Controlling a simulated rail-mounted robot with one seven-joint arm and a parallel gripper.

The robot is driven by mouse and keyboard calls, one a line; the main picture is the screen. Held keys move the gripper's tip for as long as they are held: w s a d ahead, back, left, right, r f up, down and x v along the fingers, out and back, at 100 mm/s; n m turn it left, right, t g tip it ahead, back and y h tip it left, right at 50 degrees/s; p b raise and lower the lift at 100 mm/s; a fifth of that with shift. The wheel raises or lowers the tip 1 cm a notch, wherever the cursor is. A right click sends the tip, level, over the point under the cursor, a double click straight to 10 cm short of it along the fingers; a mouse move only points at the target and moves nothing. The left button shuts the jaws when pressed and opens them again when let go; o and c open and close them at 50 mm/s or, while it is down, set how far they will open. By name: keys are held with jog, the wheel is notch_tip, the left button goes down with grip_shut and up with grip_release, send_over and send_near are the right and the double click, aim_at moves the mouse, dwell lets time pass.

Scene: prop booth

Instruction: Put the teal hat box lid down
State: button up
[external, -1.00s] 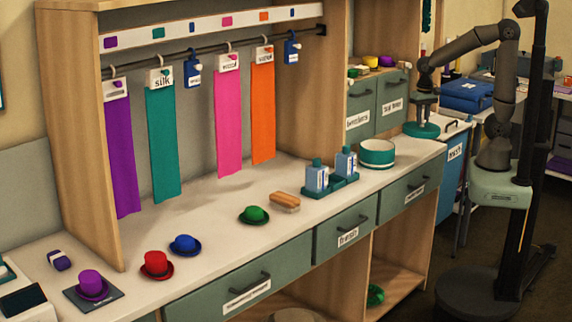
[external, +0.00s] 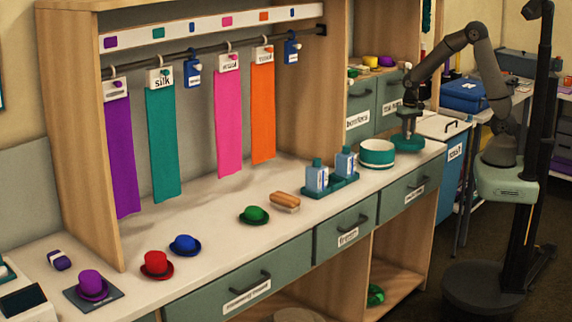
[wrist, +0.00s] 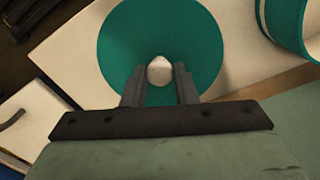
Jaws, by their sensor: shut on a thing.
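The teal hat box lid (external: 409,146) is a round disc with a pale knob (wrist: 160,70) on top. My gripper (external: 408,134) is above it, with its fingers on either side of the knob, shut on it. The lid is level, at the right end of the white counter. I cannot tell whether its underside touches the counter. The round hat box (external: 377,154), white with a teal band, stands just left of the lid; part of it also shows at the upper right of the wrist view (wrist: 292,28). A small gap separates box and lid.
The bottles (external: 330,176) in a teal tray stand left of the hat box. Cabinet drawers (external: 378,100) rise behind. The counter's right edge is close to the lid. A white-topped blue bin (external: 447,128) stands beyond it.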

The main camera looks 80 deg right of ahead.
aim_at(406, 139)
jog(key=shift+w+d+f, duration=0.2)
jog(key=shift+d+f, duration=0.1)
jog(key=shift+f, duration=0.15)
jog(key=shift+w+d+f, duration=0.2)
jog(key=shift+d+f, duration=0.05)
jog(key=shift+f, duration=1.65)
jog(key=shift+f, duration=0.25)
jog(key=o, duration=1)
jog(key=shift+r, duration=0.1)
notch_tip(406, 139, up, 12)
jog(key=shift+r, duration=0.1)
jog(key=s+a+n, duration=0.3)
jog(key=s+a, duration=0.1)
jog(key=s, duration=0.2)
jog(key=s+a+n, duration=0.4)
jog(key=s+a, duration=0.1)
jog(key=s, duration=0.1)
jog(key=s+a+r+n, duration=0.1)
jog(key=s+a+n, duration=0.2)
jog(key=s, duration=0.3)
jog(key=shift+s+a+n, duration=0.3)
jog(key=shift+a+n, duration=0.1)
jog(key=shift+a, duration=0.45)
